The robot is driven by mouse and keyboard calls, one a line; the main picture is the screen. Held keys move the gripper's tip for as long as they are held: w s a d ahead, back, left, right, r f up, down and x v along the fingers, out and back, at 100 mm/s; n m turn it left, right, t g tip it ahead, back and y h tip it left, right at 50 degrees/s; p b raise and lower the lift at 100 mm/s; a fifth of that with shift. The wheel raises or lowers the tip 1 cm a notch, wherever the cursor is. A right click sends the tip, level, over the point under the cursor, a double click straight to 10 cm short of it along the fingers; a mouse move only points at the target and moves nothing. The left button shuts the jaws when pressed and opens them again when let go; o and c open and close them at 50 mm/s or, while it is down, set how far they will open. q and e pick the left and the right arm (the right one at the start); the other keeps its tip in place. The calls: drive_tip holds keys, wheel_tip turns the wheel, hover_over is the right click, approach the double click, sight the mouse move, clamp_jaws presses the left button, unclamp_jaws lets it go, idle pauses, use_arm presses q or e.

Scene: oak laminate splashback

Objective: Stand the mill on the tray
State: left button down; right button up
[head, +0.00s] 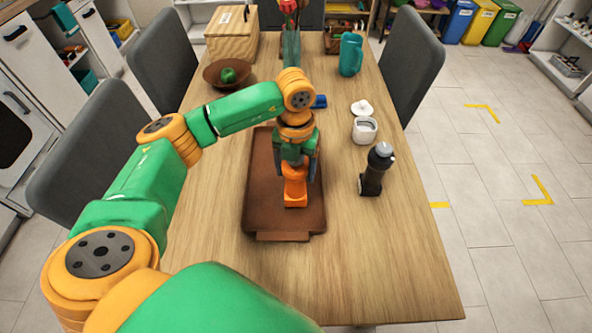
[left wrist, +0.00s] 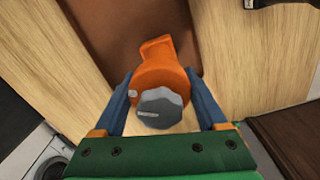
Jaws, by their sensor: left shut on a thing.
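An orange mill (head: 295,191) with a grey faceted knob is in my left gripper (head: 297,168), whose fingers close on it from both sides. In the left wrist view the mill (left wrist: 160,72) shows between the two blue-grey fingers (left wrist: 166,100), knob towards the camera. The mill looks about upright in the head view, over the brown tray (head: 262,205). The tray also shows in the left wrist view (left wrist: 190,20). I cannot tell whether the mill's base touches the tray. My right gripper is out of view.
A dark bottle-shaped thing with a grey top (head: 374,172) stands right of the tray. Behind it are a white pot (head: 364,131), its lid (head: 362,107) and a teal jug (head: 351,55). A brown bowl (head: 212,77) stands back left. The table's front right is clear.

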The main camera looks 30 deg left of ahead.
use_arm(q)
drive_tip(key=shift+f, duration=1.05)
unclamp_jaws()
drive_tip(key=shift+r, duration=0.6)
wheel_tip(320, 180, up, 8)
drive_tip(key=shift+r+b, duration=0.1)
drive_tip(key=shift+b, duration=0.8)
drive_tip(key=shift+r+p, duration=0.35)
drive_tip(key=shift+r, duration=1.15)
